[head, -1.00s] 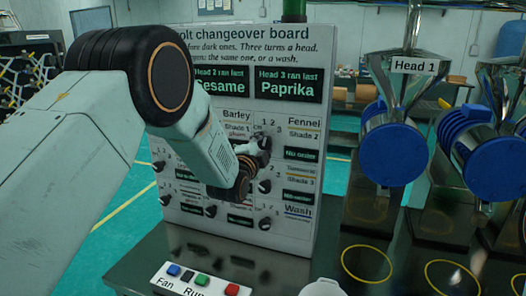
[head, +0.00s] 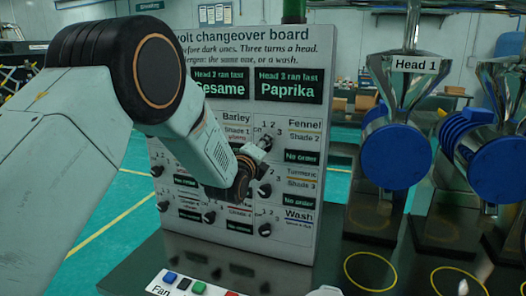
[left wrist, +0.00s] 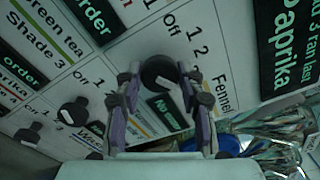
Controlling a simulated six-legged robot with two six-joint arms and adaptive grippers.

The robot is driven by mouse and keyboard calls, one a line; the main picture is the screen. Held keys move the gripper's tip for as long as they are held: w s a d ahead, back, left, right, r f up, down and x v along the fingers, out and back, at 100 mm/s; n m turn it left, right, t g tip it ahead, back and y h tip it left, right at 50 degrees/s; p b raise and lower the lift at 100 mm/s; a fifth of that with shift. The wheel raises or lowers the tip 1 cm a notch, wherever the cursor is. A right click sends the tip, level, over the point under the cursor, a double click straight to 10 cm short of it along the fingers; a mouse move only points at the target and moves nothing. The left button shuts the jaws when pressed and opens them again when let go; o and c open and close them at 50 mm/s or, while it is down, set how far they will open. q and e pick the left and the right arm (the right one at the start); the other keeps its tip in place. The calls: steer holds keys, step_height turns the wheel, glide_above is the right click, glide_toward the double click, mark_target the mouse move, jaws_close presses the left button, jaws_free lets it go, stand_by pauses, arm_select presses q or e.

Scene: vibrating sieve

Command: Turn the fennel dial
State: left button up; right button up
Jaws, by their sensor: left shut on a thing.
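The changeover board (head: 330,60) stands upright on the dark table. The Fennel dial (head: 265,143) is a round black knob at the board's upper right, beside the marks 1, 2 and 3, and is partly hidden by my gripper in the head view. My left gripper (head: 256,155) comes in from the left against the board. In the left wrist view, my gripper (left wrist: 161,88) has its two fingers on either side of the Fennel dial (left wrist: 159,72) and is shut on it. The small screen under Fennel reads "No order". My right gripper is not in view.
The Turmeric dial (head: 265,172) and the Wash dial (head: 265,229) sit below on the board. Coloured buttons (head: 198,287) line a white panel in front. The Head 1 hopper (head: 410,70) and blue-capped drums (head: 393,156) stand to the right.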

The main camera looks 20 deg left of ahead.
arm_select(q)
steer(key=shift+f+m, duration=0.1)
steer(key=shift+m, duration=0.3)
steer(key=o, duration=1.2)
steer(key=shift+c, duration=0.2)
steer(key=shift+s, duration=0.15)
steer(key=s, duration=1.1)
steer(key=shift+s+a, duration=0.2)
steer(key=shift+s, duration=0.2)
